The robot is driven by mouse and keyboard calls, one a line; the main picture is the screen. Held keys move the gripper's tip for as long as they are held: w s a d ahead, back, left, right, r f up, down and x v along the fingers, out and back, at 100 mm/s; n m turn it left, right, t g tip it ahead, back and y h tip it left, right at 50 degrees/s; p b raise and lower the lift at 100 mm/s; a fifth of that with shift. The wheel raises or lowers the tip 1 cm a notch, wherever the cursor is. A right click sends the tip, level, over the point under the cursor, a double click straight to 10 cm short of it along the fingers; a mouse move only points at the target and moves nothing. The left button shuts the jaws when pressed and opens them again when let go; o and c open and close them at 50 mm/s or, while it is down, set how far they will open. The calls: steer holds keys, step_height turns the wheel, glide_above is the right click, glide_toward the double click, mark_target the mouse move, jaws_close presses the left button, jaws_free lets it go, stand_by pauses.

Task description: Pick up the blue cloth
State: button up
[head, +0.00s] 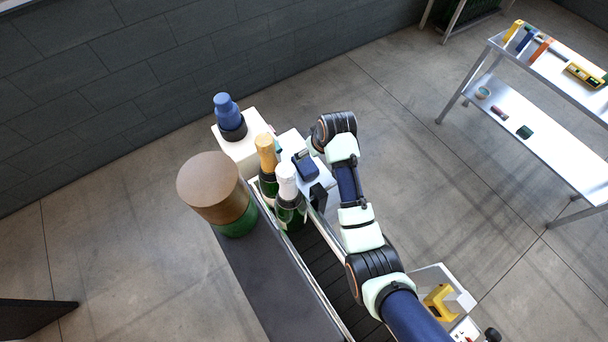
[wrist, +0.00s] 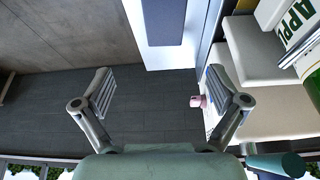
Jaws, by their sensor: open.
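I cannot make out a blue cloth for certain in either view. A small blue patch (head: 278,149) shows beside the bottles in the head view, too small to tell what it is. My gripper (wrist: 160,90) is open in the wrist view, its two fingers wide apart with nothing between them. Beyond the fingers are a dark tiled surface and a white panel with a blue-grey face (wrist: 163,20). In the head view my arm reaches over the right side of the line, and the gripper's fingertips are not clear there.
A gold-topped bottle (head: 265,150) and a white-topped bottle (head: 287,182) stand by the dark conveyor (head: 320,265). A brown-topped green drum (head: 214,188) is left of them. A blue stacked part (head: 228,110) sits on a white box. A shelved metal table (head: 535,140) stands at right.

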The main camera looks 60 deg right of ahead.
steer(key=b, duration=0.2)
glide_toward(306, 164)
steer(key=shift+w+d+f, duration=0.1)
steer(key=shift+d+f, duration=0.15)
steer(key=shift+f, duration=0.25)
steer(key=shift+w+d+f, duration=0.1)
steer(key=shift+d+f, duration=0.15)
steer(key=shift+f, duration=0.25)
steer(key=shift+r, duration=0.1)
steer(key=x, duration=0.2)
steer(key=shift+w+f, duration=0.1)
steer(key=shift+f, duration=0.15)
steer(key=x, duration=0.2)
steer(key=b+x, duration=0.1)
steer(key=x, duration=0.1)
steer(key=shift+w+a+f, duration=0.15)
steer(key=shift+w+a, duration=0.05)
steer(key=shift+w+d+f, duration=0.15)
steer(key=shift+f, duration=0.2)
steer(key=shift+f, duration=0.25)
steer(key=c, duration=1.1)
steer(key=shift+c, duration=0.2)
